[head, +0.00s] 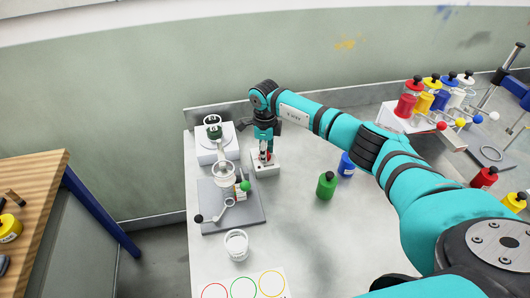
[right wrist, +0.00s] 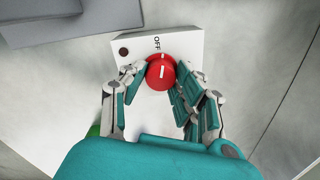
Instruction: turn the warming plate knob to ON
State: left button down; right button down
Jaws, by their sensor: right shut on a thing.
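The red knob (right wrist: 160,72) sits on a white control box (right wrist: 145,120) in the right wrist view. Its white pointer line faces the printed word OFF at the box's upper edge. A dark round lamp (right wrist: 123,51) is beside the word. My right gripper (right wrist: 160,85) is shut on the knob, with fingers on both sides of it. In the head view the box (head: 266,170) stands on the table, with my right gripper (head: 265,150) coming down on it from above; the knob is partly hidden there. My left gripper is not in view.
Left of the box stand a grey plate (head: 250,212) with a stand and a white unit (head: 205,157). A green bottle (head: 326,185) and a blue bottle (head: 346,165) stand to the right. A white cup (head: 237,245) is nearer the front. The table between is clear.

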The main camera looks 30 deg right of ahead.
jog(key=m+b, duration=0.1)
jog(key=m, duration=0.2)
jog(key=shift+m, duration=0.3)
jog(key=m, duration=0.3)
jog(key=shift+m+b, duration=0.3)
jog(key=m, duration=0.3)
jog(key=shift+r+m, duration=0.1)
jog(key=shift+m, duration=0.3)
jog(key=shift+a+m, duration=0.1)
jog(key=shift+m, duration=1.9)
jog(key=c, duration=1)
grip_release()
